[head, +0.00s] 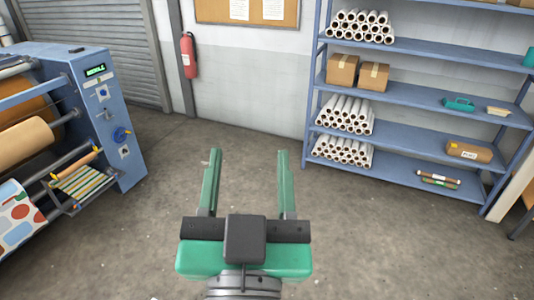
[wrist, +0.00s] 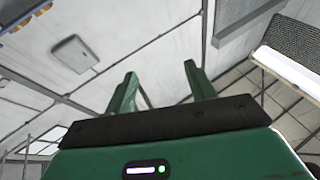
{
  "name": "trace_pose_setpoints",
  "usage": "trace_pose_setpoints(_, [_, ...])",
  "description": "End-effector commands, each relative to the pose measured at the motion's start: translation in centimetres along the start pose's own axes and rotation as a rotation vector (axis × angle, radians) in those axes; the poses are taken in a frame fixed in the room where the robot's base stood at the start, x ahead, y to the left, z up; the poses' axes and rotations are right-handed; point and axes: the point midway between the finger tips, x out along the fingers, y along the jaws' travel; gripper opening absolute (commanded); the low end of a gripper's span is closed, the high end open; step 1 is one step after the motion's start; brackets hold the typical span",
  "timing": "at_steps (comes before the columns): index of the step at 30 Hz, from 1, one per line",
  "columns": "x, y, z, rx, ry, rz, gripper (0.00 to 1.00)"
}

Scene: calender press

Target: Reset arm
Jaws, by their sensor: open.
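My gripper (head: 246,180) is in the lower middle of the head view, over bare concrete floor. Its two green fingers stand wide apart, with nothing between them. In the wrist view, my gripper (wrist: 158,85) points up toward the ceiling, and its fingers are apart and empty there too. Nothing touches the gripper.
The blue calender press (head: 115,150) with rolls stands at the left. Blue shelving (head: 410,97) with white rolls, cardboard boxes (head: 342,70) and a teal item (head: 459,104) stands at the right. A fire extinguisher (head: 189,55) hangs on the back wall. The floor (head: 240,135) between is clear.

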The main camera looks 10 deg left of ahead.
Motion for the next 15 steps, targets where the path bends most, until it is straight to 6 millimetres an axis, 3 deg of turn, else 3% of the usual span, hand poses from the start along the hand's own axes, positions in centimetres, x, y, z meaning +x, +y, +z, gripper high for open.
trace_pose_setpoints(1, [-0.8,1.5,-3.0,-0.036,0.087,0.028,0.55])
trace_pose_setpoints(3, [-2.0,2.8,-6.2,-0.080,0.180,0.054,0.55])
trace_pose_setpoints(6, [-3.0,3.6,-8.4,-0.113,0.248,0.074,0.55])
trace_pose_setpoints(15, [-3.2,3.7,-8.7,-0.118,0.259,0.076,0.55])
